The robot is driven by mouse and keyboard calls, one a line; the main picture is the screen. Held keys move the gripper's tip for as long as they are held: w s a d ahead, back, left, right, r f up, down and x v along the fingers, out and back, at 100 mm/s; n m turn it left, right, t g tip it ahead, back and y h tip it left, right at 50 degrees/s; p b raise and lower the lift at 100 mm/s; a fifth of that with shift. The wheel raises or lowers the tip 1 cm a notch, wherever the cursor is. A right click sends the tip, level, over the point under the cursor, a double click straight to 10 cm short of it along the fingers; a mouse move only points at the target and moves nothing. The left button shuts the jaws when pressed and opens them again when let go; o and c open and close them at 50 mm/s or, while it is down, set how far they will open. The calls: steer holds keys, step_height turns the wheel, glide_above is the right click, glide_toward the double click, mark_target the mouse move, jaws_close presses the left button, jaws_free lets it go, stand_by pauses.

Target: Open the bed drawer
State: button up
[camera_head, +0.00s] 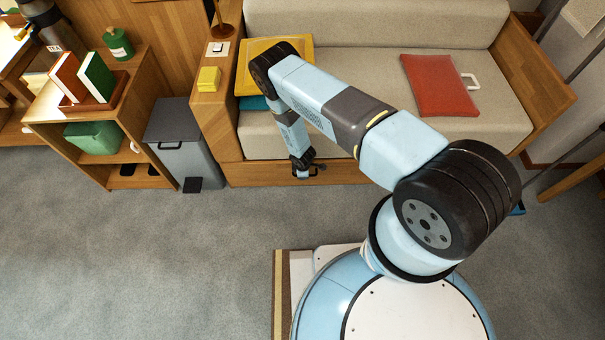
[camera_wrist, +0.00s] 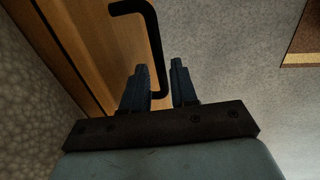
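The bed drawer's wooden front (camera_head: 258,176) runs low along the base of the sofa bed and looks flush with it. In the wrist view, the wooden front (camera_wrist: 112,45) fills the upper left, with a black bar handle (camera_wrist: 153,38) standing out from it. My gripper (camera_head: 304,172) is down in front of the drawer, partly over the handle area. In the wrist view, my gripper's two dark fingers (camera_wrist: 159,68) are apart, with the handle's lower part between them. A narrow gap shows beside the bar, and firm contact cannot be made out.
The sofa bed seat (camera_head: 350,137) holds a red cushion (camera_head: 434,86) and a yellow cushion (camera_head: 247,78). A grey pedal bin (camera_head: 182,140) and a wooden shelf (camera_head: 150,110) stand to the left. The grey carpet (camera_head: 150,255) before the drawer is clear.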

jaws_close()
stand_by(0.3)
